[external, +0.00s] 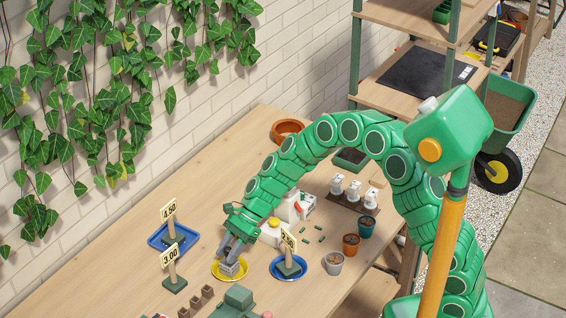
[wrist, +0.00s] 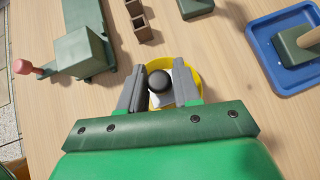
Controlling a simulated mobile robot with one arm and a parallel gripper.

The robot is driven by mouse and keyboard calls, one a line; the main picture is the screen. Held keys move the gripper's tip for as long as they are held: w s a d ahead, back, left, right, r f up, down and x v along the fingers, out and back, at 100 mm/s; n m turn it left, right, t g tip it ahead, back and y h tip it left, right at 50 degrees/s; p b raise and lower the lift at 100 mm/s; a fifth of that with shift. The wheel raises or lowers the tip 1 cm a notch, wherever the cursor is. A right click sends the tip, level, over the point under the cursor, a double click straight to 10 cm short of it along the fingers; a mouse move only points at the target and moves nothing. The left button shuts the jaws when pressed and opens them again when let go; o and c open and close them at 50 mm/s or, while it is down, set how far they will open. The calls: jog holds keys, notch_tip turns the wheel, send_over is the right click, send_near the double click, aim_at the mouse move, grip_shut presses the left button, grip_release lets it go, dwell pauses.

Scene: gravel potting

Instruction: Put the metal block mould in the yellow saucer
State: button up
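The yellow saucer (external: 215,271) lies on the wooden bench, and its rim also shows in the wrist view (wrist: 193,73). The metal block mould (external: 232,269) is a small grey block, upright at the saucer, within its outline. In the wrist view its round black knob (wrist: 160,80) shows from above, with pale metal beneath. My gripper (external: 231,252) points down over the saucer. Whether the mould's underside touches the saucer is hidden.
Blue trays (external: 158,241) (external: 275,272) with price signs flank the saucer. A third price sign (external: 174,284), brown cube pots (external: 196,301) and a green tool (external: 238,300) stand nearer the front. A white-and-red machine (external: 292,207) and small pots (external: 351,244) are to the right.

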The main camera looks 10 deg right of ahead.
jog(key=shift+o, duration=1.4)
jog(key=v, duration=1.2)
jog(key=shift+r, duration=0.15)
